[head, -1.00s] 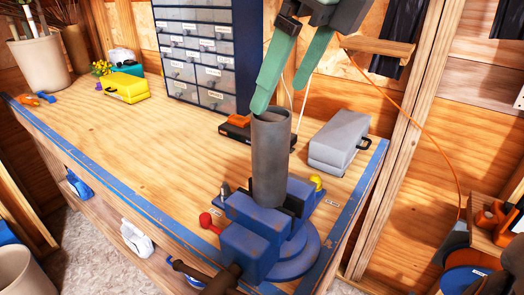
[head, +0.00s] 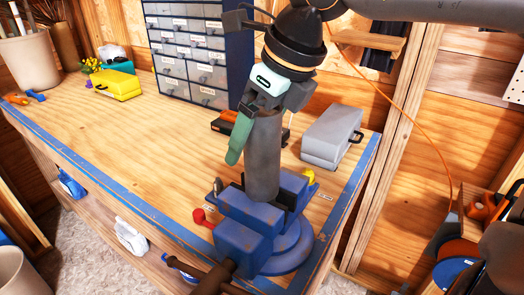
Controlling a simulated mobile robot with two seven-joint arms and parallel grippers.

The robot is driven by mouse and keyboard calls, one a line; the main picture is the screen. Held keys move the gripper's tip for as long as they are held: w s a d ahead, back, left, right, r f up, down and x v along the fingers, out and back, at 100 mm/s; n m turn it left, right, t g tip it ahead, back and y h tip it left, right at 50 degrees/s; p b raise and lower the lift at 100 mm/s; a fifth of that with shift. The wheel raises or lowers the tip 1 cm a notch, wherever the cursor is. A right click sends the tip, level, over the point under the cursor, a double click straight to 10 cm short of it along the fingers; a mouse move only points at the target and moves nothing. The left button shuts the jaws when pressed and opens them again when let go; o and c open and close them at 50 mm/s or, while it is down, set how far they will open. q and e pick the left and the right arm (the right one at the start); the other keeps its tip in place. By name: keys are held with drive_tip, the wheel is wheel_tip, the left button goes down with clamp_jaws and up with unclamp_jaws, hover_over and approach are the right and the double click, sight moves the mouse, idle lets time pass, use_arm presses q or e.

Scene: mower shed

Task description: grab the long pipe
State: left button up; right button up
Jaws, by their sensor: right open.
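The long pipe (head: 263,165) is a grey, open-topped tube standing upright in the jaws of a blue bench vise (head: 245,240) at the bench's front right corner. My right gripper (head: 241,138) is at the pipe's upper end and is open. One green finger points down along the left side of the pipe. The other finger is hidden, and the hand covers the pipe's top rim. I cannot tell whether the fingers touch the pipe. My left gripper is not in view.
A grey case (head: 332,137) stands right of the pipe. A drawer cabinet (head: 190,55) is behind, with a dark and orange item (head: 222,126) before it. A yellow case (head: 117,86) sits at the back left. The bench's middle left is clear.

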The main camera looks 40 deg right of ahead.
drive_tip(key=shift+c, duration=0.4)
drive_tip(key=c, duration=1.5)
clamp_jaws()
drive_tip(key=shift+r, duration=0.15)
